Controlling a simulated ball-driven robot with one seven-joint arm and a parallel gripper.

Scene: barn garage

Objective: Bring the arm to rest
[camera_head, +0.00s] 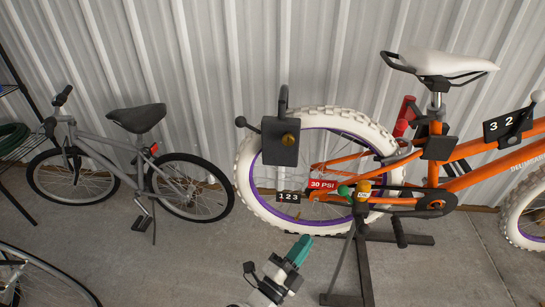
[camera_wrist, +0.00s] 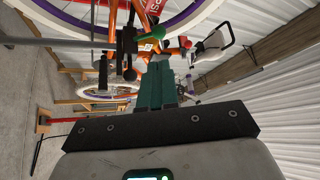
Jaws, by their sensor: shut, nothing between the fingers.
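My gripper (camera_head: 300,248) shows at the bottom middle of the head view, its green fingers pointing up and to the right. In the wrist view the green fingers (camera_wrist: 157,88) lie side by side, shut with nothing between them. The fingers are below and in front of the orange bike (camera_head: 440,185), which is held on a dark stand (camera_head: 363,265). In the head view they look apart from the bike and the stand. Most of my arm is outside the head view.
A grey bike (camera_head: 160,170) stands at the left by the corrugated wall (camera_head: 190,60). Part of another wheel (camera_head: 40,275) shows at the lower left. Bare floor (camera_head: 180,265) lies left of my gripper.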

